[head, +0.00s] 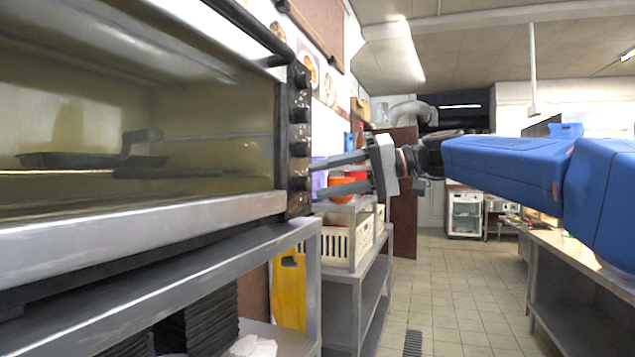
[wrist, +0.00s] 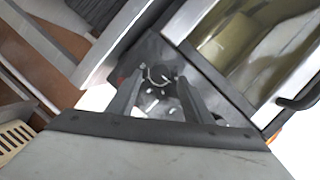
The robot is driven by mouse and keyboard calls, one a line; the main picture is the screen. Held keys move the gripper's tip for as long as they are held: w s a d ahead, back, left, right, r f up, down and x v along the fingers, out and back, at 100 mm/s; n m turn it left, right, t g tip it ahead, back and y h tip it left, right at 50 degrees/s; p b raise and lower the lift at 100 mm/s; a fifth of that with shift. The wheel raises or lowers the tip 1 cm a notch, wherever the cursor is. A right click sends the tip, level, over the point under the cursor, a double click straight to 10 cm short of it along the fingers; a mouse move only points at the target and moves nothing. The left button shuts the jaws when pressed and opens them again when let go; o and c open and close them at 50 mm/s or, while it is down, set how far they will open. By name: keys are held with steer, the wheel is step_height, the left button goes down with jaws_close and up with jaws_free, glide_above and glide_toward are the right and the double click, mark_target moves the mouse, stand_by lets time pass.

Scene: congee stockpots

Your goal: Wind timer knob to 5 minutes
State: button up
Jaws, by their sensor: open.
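An oven control panel (head: 298,135) stands at the right edge of the oven front, with several dark knobs in a column. My gripper (head: 319,179) is open, its two fingers pointing left at the lowest knob (head: 300,184). In the wrist view my gripper (wrist: 160,82) has a dark round knob (wrist: 160,74) between its fingertips, with a pale curved mark around it. The fingers stand apart on either side of this knob; I cannot tell whether they touch it. The knob's setting is too small to read, and no label shows which knob is the timer.
The oven (head: 140,225) with its glass door fills the left, on a metal stand (head: 190,285). Cream crates (head: 340,240) and an orange bowl (head: 345,187) sit on a shelf behind my gripper. The tiled floor (head: 455,290) is open up to the right-hand counter (head: 590,265).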

steer(key=shift+x, duration=1.2)
steer(key=c, duration=1.1)
steer(key=shift+o, duration=0.2)
steer(key=shift+m, duration=0.3)
steer(key=m, duration=0.1)
steer(key=m+g+y, duration=0.1)
steer(key=shift+d+f+m, duration=0.1)
steer(key=shift+f+m, duration=0.1)
steer(key=shift+m, duration=0.2)
steer(key=shift+w+f+m+y, duration=0.15)
steer(key=shift+m+y, duration=0.55)
steer(key=shift+m, duration=1)
